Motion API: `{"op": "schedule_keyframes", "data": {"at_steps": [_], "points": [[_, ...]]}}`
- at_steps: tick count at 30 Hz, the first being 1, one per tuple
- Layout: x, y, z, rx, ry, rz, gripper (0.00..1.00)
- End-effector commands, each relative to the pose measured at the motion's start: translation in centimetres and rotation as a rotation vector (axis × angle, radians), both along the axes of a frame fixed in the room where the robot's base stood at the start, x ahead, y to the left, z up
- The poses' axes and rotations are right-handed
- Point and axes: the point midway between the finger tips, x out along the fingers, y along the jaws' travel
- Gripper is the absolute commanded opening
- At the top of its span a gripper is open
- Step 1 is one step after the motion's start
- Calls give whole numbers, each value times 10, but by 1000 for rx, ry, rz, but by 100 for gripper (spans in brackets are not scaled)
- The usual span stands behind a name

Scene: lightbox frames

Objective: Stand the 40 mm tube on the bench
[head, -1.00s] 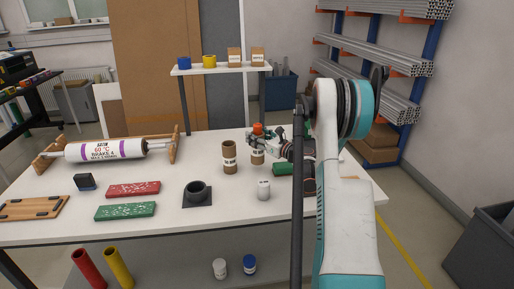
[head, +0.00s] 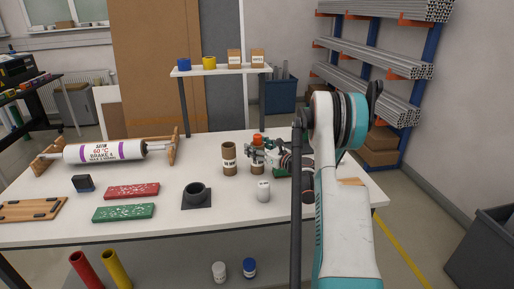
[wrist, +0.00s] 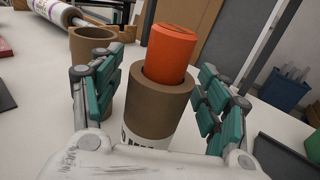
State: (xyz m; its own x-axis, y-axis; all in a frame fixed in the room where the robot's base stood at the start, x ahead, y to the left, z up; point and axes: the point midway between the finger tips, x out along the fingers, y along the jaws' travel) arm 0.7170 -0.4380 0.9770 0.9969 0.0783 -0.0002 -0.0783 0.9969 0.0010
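Two brown cardboard tubes stand upright on the white bench (head: 150,222) in the head view. The left tube (head: 229,160) has a white label and an open top; it also shows in the wrist view (wrist: 95,75). The right tube (wrist: 158,105) has an orange cylinder (wrist: 176,52) sticking out of its top; its label is cut off, showing only "MM" clearly. My gripper (wrist: 158,88) has its teal-padded fingers on either side of this right tube, apparently with slight gaps. In the head view the gripper (head: 258,154) partly hides that tube.
Red (head: 132,191) and green (head: 124,212) blocks lie further left.

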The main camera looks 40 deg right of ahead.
Motion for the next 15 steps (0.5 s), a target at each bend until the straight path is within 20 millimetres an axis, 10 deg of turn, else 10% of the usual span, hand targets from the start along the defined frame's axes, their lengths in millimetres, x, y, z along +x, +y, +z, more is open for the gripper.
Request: {"op": "schedule_keyframes", "data": {"at_steps": [8, 15], "points": [[-2, -1, 4, 0, 0, -1, 69], [-46, -5, 5, 0, 0, -4, 69]]}}
